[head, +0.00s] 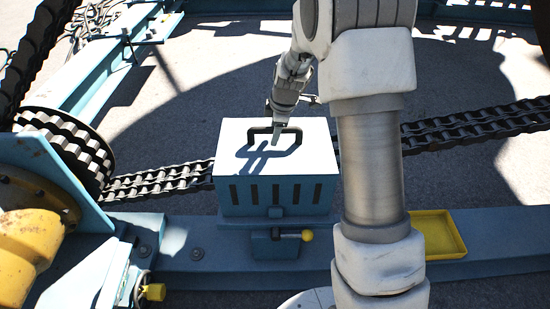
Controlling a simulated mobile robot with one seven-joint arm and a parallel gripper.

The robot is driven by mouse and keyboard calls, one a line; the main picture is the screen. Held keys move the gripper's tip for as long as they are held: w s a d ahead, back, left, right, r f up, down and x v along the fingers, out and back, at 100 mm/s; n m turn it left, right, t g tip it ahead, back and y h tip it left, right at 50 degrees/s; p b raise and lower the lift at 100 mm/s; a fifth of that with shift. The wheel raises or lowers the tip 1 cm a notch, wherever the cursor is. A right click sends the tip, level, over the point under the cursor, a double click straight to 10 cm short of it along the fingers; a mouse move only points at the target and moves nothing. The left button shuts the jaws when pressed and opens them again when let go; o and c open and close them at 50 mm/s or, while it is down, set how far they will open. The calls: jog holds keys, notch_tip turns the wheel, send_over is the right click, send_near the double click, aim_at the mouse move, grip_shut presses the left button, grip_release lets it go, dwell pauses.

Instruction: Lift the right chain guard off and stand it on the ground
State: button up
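The chain guard (232,190) is a blue slotted box with a bright, pale top, sitting over the chain on the blue frame in the middle of the head view. A black bar handle (256,130) stands on its top. My gripper (279,132) points down at the handle, its fingertip overlapping the handle bar in the picture. Whether the fingers are open or closed around the bar is too small to tell. A latch with a yellow knob (307,236) is on the frame just below the guard's front. No second guard shows clearly.
A roller chain (470,128) runs out both sides of the guard. A sprocket (70,140) and yellow hub (28,245) are at left. A yellow tray (440,237) lies on the blue beam (500,230) at right. Open grey ground (210,70) lies behind the chain. My arm hides part of the right side.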

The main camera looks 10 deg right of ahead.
grip_shut()
dwell(1.2)
jog(key=shift+w+r, duration=0.1)
jog(key=shift+r, duration=0.1)
